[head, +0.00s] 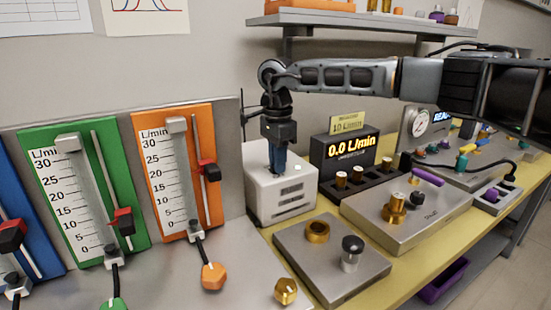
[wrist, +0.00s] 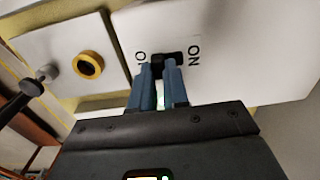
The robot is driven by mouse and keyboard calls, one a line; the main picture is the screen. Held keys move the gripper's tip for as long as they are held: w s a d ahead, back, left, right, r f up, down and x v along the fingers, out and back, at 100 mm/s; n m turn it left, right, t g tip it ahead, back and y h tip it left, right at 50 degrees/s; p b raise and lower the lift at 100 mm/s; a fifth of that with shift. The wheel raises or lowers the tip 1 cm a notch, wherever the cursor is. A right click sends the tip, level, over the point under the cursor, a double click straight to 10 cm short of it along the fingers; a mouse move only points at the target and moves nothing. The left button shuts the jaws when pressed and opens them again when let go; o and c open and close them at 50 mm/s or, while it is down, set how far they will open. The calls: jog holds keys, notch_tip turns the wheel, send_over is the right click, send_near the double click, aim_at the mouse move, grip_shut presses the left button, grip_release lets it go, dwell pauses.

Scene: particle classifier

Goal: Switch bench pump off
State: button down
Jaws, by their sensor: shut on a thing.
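The bench pump (head: 285,200) is a white box on the yellow bench, right of the flow meter panel in the head view. My gripper (head: 277,168) points down at its top. In the wrist view the pump's white top (wrist: 235,50) carries a black switch (wrist: 169,58) in a dark slot. "ON" is printed right of the slot; the label on the left is partly hidden. The blue fingers of my gripper (wrist: 158,72) are shut on the switch and cover part of it. A small green light shows between the fingers.
A black display (head: 350,146) behind the pump reads 0.0 L/min. A grey plate (head: 335,275) with a brass ring stands in front. Flow meters (head: 175,165) rise at left. A shelf (head: 340,20) hangs above my arm.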

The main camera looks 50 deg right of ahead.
jog(key=shift+s, duration=0.25)
jog(key=c, duration=1.1)
grip_release()
jog(key=shift+r, duration=0.1)
notch_tip(320, 180, up, 8)
jog(key=shift+f, duration=0.2)
jog(key=shift+s, duration=0.15)
